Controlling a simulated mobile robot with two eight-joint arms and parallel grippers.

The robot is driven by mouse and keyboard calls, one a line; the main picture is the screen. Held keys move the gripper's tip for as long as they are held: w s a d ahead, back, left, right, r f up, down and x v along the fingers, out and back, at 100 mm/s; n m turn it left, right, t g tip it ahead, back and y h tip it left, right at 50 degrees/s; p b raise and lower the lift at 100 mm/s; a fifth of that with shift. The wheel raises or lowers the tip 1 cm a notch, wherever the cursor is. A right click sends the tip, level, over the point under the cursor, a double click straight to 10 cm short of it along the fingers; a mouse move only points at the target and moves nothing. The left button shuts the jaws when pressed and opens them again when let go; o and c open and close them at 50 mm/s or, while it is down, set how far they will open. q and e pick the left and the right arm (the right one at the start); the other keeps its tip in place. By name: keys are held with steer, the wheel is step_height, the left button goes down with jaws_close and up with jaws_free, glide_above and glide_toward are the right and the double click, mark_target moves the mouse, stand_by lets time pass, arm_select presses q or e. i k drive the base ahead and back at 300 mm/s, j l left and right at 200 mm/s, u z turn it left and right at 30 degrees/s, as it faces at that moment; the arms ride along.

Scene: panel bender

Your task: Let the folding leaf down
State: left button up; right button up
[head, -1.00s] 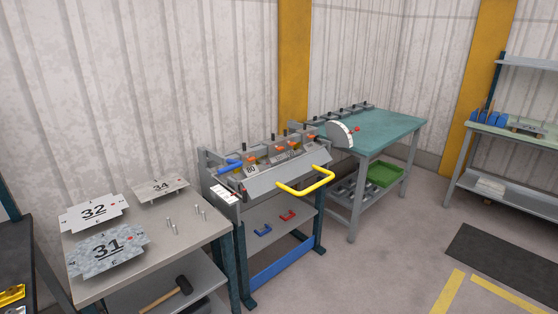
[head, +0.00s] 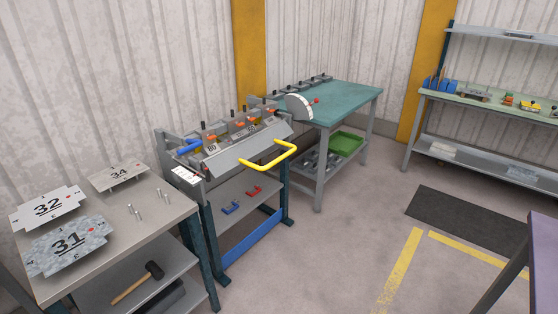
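The panel bender (head: 190,151) stands on a dark teal frame with a blue foot bar, against the wall left of the middle. Its folding leaf (head: 234,148) is a grey plate along the front, tilted, with its face sloping toward me. A yellow U-shaped handle (head: 273,162) sticks out from the leaf at its right part. Along the top are clamp blocks with black and orange knobs (head: 238,121), a blue handle (head: 189,147) at the left, and a white angle dial (head: 299,106) at the right end. Neither of my grippers shows in the head view.
A grey table (head: 108,233) at the left holds sheet blanks marked 31, 32 and 34, and pins; a mallet (head: 138,283) lies on its lower shelf. A teal-topped table (head: 340,100) stands behind right. A purple-topped table (head: 527,240) is at the right edge. The floor before the bender is clear.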

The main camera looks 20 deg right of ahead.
mark_target(220, 163)
steer(key=i+l+u, duration=0.1)
steer(key=i+l, duration=0.35)
steer(key=i, duration=0.25)
steer(key=i+l, duration=0.5)
steer(key=i, duration=0.2)
steer(key=i+l+u, duration=0.15)
steer(key=i+l, duration=0.35)
steer(key=i, duration=0.2)
